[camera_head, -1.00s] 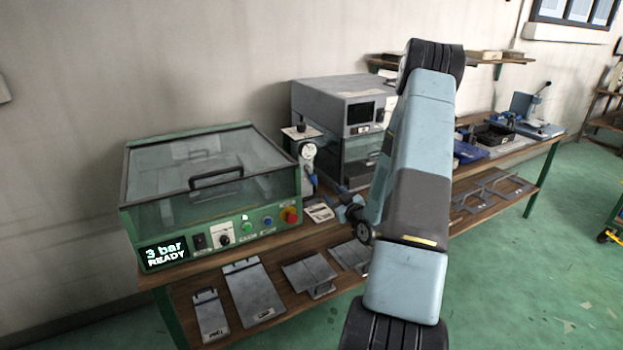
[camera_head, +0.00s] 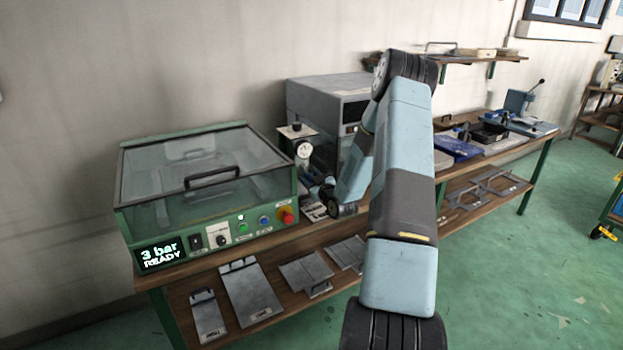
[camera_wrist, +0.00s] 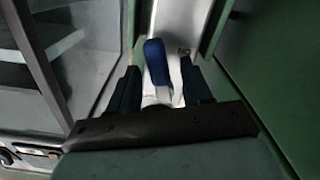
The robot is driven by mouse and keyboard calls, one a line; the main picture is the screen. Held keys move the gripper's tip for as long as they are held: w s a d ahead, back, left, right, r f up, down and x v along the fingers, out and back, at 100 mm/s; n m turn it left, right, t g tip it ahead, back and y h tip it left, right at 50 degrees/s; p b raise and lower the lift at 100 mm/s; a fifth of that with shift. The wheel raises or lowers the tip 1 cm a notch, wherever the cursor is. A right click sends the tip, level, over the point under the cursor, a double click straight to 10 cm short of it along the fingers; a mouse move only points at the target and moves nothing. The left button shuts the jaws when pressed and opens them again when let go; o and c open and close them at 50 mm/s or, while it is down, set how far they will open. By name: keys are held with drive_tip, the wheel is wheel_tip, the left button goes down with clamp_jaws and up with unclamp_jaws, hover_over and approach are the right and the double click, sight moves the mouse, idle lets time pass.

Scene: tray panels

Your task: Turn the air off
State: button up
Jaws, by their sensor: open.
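The air unit (camera_head: 298,132) is a pale post with a round gauge (camera_head: 304,149), standing between the green machine and the grey cabinet. In the wrist view a blue lever (camera_wrist: 156,60) on a pale mount lies between my fingers. My gripper (camera_wrist: 160,72) is open, one dark finger on each side of the lever, with gaps showing. I cannot tell how deep the lever sits between them. In the head view my gripper (camera_head: 316,184) is low in front of the gauge, partly hidden by my wrist.
The grey cabinet (camera_head: 318,95) stands close on the right. Flat plates lie on the lower shelf.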

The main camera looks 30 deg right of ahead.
drive_tip(key=shift+w, duration=0.35)
drive_tip(key=shift+c, duration=0.2)
clamp_jaws()
